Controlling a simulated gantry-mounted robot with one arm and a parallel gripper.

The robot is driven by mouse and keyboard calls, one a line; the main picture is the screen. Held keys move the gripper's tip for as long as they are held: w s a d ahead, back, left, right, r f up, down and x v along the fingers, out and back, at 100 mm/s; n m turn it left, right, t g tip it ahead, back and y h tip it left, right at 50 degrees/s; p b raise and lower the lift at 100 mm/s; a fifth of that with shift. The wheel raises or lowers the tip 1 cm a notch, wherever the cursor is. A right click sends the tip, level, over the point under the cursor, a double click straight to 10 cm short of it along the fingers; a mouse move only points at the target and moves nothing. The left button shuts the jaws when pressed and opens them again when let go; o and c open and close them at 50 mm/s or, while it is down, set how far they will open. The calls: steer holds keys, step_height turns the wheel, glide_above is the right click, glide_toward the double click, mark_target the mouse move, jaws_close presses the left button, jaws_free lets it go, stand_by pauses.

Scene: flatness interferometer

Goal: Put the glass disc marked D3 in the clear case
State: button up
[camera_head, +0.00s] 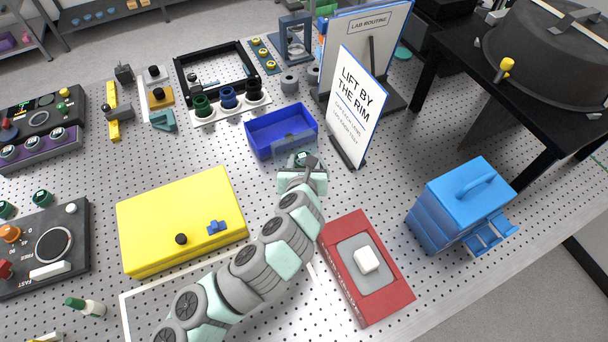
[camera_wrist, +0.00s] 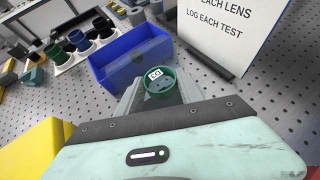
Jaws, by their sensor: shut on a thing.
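My gripper (camera_head: 303,165) is shut on a round green-rimmed disc (camera_wrist: 160,83) with a greyish face. A small white tag on it carries dark characters too small to read for certain. In the head view only a bit of green shows between the jaws, which hide the rest. The disc is held just in front of a blue open bin (camera_head: 268,130), which also shows in the wrist view (camera_wrist: 110,66). A pale see-through shape (camera_head: 291,144) overlaps the bin's front; I cannot tell whether it is the clear case.
A white rack (camera_head: 236,113) with green, blue and black round pieces stands behind left of the bin. A sign (camera_head: 358,100) stands close on the right. A yellow box (camera_head: 180,215), a red-framed unit (camera_head: 390,290) and a blue drawer cabinet (camera_head: 435,215) stand nearer.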

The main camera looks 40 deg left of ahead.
steer(key=shift+f+b, duration=0.45)
steer(key=shift+f, duration=2.1)
steer(key=shift+w, duration=0.1)
steer(key=shift+f, duration=0.15)
steer(key=o, duration=1.4)
steer(key=shift+s+d+r, duration=0.15)
steer(key=shift+s+r, duration=0.05)
steer(key=shift+r, duration=0.2)
steer(key=p+v, duration=0.6)
steer(key=v, duration=0.3)
steer(key=shift+s+d+r, duration=0.1)
steer(key=shift+d+r, duration=0.1)
steer(key=shift+r, duration=0.05)
steer(key=shift+p+v, duration=0.9)
steer(key=shift+p, duration=0.3)
